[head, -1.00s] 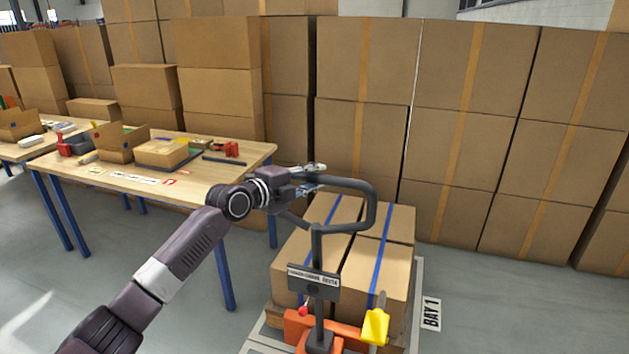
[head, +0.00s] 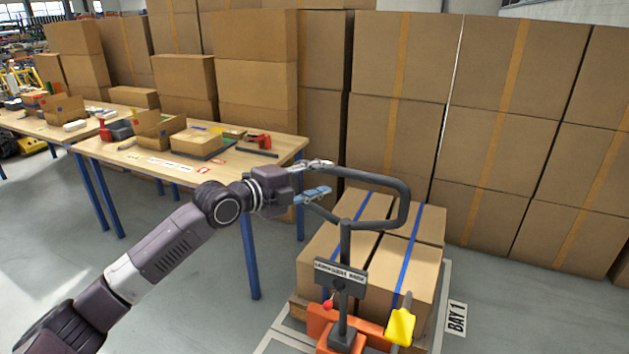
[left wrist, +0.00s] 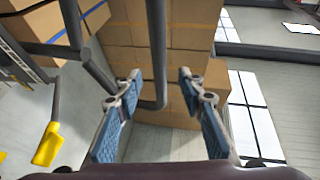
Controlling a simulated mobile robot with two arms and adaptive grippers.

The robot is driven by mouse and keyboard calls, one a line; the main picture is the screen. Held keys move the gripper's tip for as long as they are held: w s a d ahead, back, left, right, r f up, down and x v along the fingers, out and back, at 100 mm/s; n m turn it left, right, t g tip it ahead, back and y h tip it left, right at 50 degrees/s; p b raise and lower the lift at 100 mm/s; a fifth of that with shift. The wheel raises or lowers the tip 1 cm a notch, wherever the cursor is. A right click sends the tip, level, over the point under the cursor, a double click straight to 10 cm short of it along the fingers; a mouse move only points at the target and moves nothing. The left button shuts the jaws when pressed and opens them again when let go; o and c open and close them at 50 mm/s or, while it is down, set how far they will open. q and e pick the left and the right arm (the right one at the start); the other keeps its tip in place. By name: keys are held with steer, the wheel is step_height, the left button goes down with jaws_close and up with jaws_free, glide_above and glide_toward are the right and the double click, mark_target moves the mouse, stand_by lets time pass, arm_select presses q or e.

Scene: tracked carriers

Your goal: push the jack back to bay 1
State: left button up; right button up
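The jack stands at the lower middle of the head view, with an orange body (head: 375,334), a dark post with a small label plate and a looped dark handle (head: 404,205). It is at a pallet of cartons with blue straps (head: 425,262). The pallet lies within white floor lines beside the "BAY 1" floor label (head: 456,318). My left gripper (head: 322,178) is at the left end of the handle loop, fingers apart. In the left wrist view my left gripper (left wrist: 160,82) has the handle bar (left wrist: 157,45) between its spread fingers, with gaps on both sides. My right gripper is out of view.
A wooden workbench (head: 270,142) with blue legs, boxes and tools stands to the left. Tall stacks of cartons (head: 495,95) form a wall behind the pallet. A yellow piece (head: 400,327) is on the jack's right side. Grey floor is open at lower right.

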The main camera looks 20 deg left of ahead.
arm_select(q)
steer(key=shift+v, duration=1.1)
